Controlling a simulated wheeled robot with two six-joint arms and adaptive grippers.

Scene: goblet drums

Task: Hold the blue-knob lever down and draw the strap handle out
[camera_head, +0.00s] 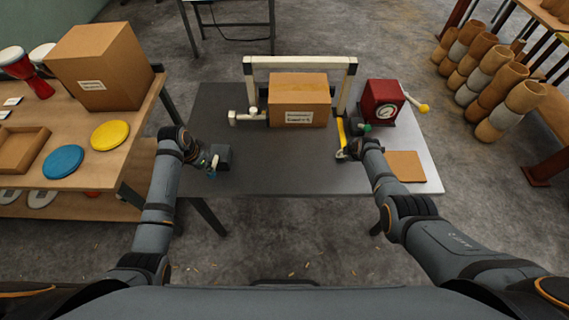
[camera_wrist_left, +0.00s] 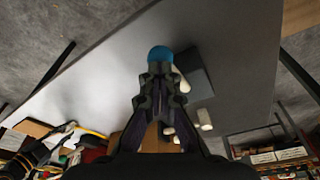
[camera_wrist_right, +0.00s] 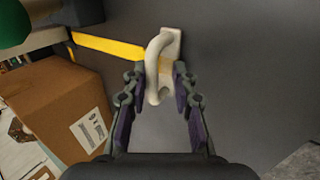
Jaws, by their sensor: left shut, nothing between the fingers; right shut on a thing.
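The blue knob (camera_wrist_left: 160,54) sits on a pale lever whose dark base block (camera_head: 222,157) stands at the left front of the grey table. My left gripper (camera_head: 212,168) is shut and empty, with its fingertips (camera_wrist_left: 160,78) right at the knob; whether they touch it, and how far down the lever is, I cannot tell. The cream strap handle (camera_wrist_right: 154,68) is between the fingers of my right gripper (camera_wrist_right: 155,85), which is shut on it. A yellow strap (camera_head: 341,131) runs from beside the carton to the handle. In the head view, my right gripper (camera_head: 346,154) largely hides the handle.
A labelled carton (camera_head: 298,105) stands under a white frame (camera_head: 300,62) at the table's back. A red box with a dial (camera_head: 382,103) stands to its right, with a green knob (camera_head: 365,127) nearby. A tan square (camera_head: 406,166) lies at right. The table's middle is clear.

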